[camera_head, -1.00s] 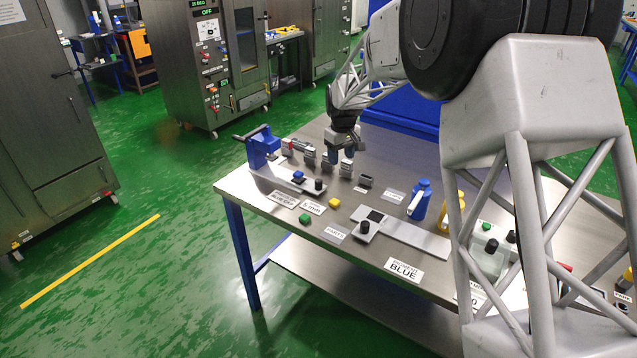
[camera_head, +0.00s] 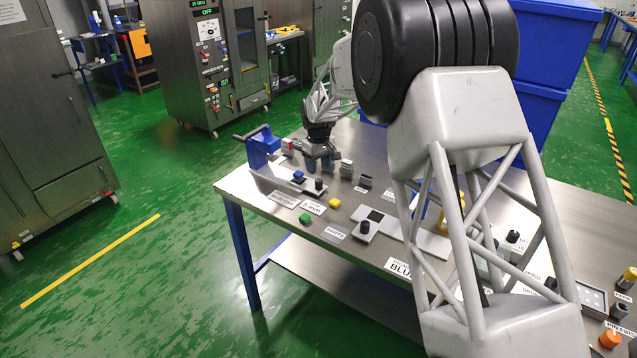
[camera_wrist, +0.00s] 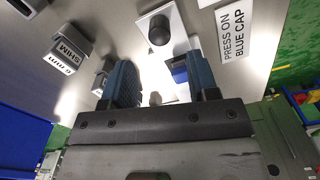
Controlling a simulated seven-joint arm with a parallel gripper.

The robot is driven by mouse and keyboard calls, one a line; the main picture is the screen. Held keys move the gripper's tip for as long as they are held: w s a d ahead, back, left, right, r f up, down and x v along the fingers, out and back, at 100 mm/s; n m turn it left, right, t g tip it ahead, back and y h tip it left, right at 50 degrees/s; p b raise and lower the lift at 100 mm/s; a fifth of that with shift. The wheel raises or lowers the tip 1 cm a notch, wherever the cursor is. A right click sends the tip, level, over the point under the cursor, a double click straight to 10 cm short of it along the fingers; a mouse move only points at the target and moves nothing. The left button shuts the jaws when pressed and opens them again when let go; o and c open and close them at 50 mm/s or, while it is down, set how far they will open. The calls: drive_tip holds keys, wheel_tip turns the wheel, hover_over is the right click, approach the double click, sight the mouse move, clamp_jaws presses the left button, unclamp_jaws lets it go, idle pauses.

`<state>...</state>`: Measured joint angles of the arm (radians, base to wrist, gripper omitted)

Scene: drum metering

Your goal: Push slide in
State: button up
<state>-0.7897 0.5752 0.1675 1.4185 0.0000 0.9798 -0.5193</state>
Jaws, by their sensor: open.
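A pale plate (camera_wrist: 178,38) carries an upright black knob (camera_wrist: 158,30) at the top middle of the wrist view; the knob also shows in the head view (camera_head: 319,184). It may be the slide, but I cannot tell for sure. The blue upright fixture (camera_head: 263,145) stands at the table's left end. My gripper (camera_head: 319,163) is open and empty, behind the knob and above the table, its fingers (camera_wrist: 163,85) apart.
A shim block (camera_wrist: 70,45) and other small grey blocks (camera_head: 365,181) stand close to my gripper. Another knobbed plate (camera_head: 367,236) lies to the right.

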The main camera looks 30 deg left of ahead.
sight(318, 180)
drive_tip(key=shift+f, duration=3.65)
clamp_jaws()
